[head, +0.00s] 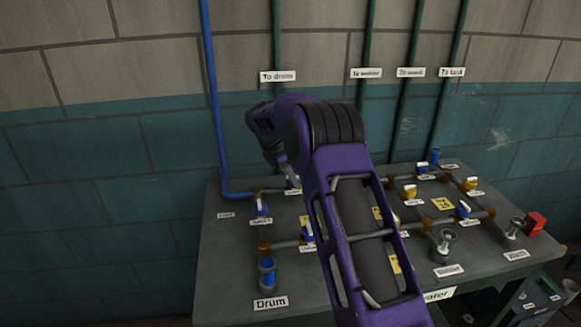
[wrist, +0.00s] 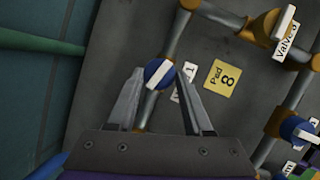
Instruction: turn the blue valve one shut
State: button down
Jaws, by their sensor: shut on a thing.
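A round blue valve with a white bar handle (wrist: 160,74) sits on a grey pipe between my gripper's fingertips in the wrist view. Its bar lies at a slant to the pipe. A white label beside it is partly covered by the right finger, and a "1" shows at its end. My gripper (wrist: 159,76) is shut on this valve, one finger on each side.
A yellow "Pad 8" card (wrist: 222,78) lies right of the valve. Another valve with an orange body (wrist: 258,27) and a blue valve (wrist: 297,128) stand further right. The grey bench (head: 225,270) carries several pipes and valves. A tiled wall with vertical pipes (head: 213,100) closes the back.

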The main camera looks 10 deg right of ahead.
jog(key=shift+w+a+r+m+g+p, duration=0.1)
jog(key=shift+r+m+g+p, duration=0.2)
jog(key=shift+m+p, duration=0.7)
jog(key=shift+w+f+m+g+h+p, duration=0.15)
jog(key=shift+m+p, duration=0.1)
jog(key=shift+m, duration=0.15)
jog(key=shift+f+m+g+h+p, duration=0.1)
jog(key=shift+m+g+h+p, duration=0.1)
jog(key=shift+m, duration=0.2)
jog(key=shift+w+m+g, duration=0.1)
jog(key=shift+m+g, duration=0.45)
jog(key=shift+m, duration=1.05)
jog(key=shift+c, duration=1.6)
grip_release()
